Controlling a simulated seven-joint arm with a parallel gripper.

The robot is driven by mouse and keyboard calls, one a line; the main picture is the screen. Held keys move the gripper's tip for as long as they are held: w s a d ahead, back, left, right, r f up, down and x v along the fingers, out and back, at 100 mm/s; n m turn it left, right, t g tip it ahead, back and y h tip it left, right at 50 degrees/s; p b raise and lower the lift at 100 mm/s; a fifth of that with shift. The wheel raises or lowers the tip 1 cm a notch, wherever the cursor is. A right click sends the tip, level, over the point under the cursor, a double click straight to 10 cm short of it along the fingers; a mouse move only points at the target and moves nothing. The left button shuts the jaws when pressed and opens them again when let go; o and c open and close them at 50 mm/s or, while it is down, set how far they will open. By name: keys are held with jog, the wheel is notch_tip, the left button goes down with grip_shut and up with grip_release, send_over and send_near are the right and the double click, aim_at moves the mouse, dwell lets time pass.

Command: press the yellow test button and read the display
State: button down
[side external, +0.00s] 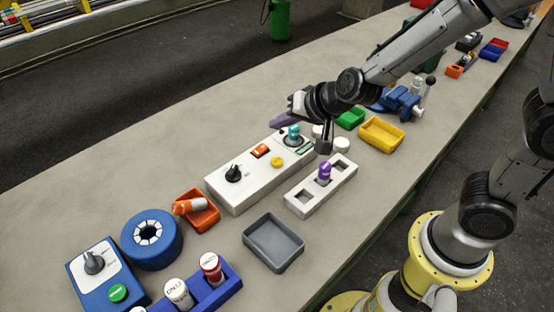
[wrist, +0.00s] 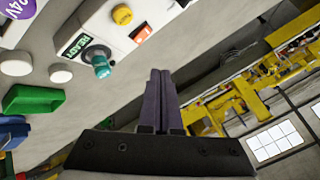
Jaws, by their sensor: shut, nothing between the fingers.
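The white test box (side external: 245,187) stands on the bench with a yellow button (side external: 277,162) on its top, which also shows at the top of the wrist view (wrist: 122,15). A green display (wrist: 76,47) on the box appears to read "READY", though the text is tilted; it is small in the side view (side external: 304,149). A teal plug (side external: 293,131) stands upright in a round socket beside the display. My gripper (side external: 274,121) is shut and empty, its purple fingers above and behind the box, apart from the button. The closed fingertips point upward in the wrist view (wrist: 160,72).
The box also carries an orange switch (side external: 260,151) and a black knob (side external: 233,173). A white socket block (side external: 310,200) with a purple plug (side external: 324,171) stands in front. Green (side external: 350,119) and yellow (side external: 382,134) bins lie right. The bench behind the box is clear.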

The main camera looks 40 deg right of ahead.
aim_at(280, 164)
jog(key=shift+f, duration=4.3)
jog(key=shift+f, duration=0.1)
jog(key=shift+f, duration=0.3)
jog(key=shift+f, duration=0.5)
jog(key=shift+r, duration=0.9)
jog(key=shift+r, duration=2.55)
